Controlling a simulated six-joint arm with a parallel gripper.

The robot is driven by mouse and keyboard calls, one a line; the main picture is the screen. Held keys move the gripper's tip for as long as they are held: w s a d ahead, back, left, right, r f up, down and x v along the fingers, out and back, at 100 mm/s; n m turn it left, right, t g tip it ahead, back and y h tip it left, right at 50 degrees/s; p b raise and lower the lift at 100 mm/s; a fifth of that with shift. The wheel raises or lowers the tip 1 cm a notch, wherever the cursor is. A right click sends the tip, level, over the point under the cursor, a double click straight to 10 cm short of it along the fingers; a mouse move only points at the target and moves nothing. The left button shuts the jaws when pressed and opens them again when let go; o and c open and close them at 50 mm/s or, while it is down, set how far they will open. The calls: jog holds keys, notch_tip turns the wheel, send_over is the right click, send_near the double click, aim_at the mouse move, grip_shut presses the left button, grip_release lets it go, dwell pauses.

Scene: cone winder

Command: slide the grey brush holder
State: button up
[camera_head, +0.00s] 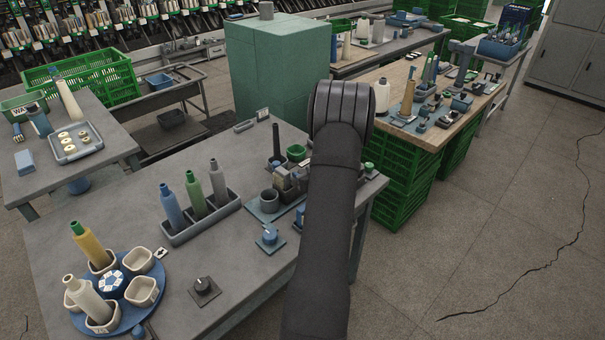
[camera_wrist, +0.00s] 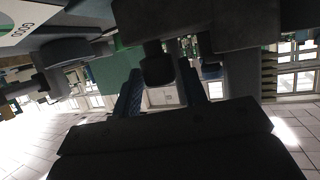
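A grey cup-like holder (camera_head: 269,200) stands on a blue-grey plate at the right part of the near table; I cannot tell for certain that it is the brush holder. A tall dark upright piece (camera_head: 276,142) stands behind it. In the head view my forearm and wrist cover the table's right end, and my gripper is hidden behind them. In the wrist view my gripper (camera_wrist: 162,92) shows two blue textured fingers set apart. A dark rounded knob (camera_wrist: 158,70) appears between or beyond their tips; contact cannot be told.
A grey tray with several bottle-like cones (camera_head: 200,215) stands left of the holder. A blue round carousel with cups (camera_head: 112,285) is at the front left. A blue knob on a plate (camera_head: 269,237) and a dark knob (camera_head: 204,286) sit near the front edge. Green crates (camera_head: 405,190) stand beyond the table.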

jog(key=shift+w+a+f, duration=0.2)
jog(key=shift+w+a, duration=0.05)
jog(key=shift+w, duration=0.2)
grip_shut()
jog(key=w+d, duration=0.3)
jog(key=shift+w+d+r, duration=0.1)
jog(key=shift+d, duration=0.05)
grip_release()
jog(key=shift+w+d, duration=0.1)
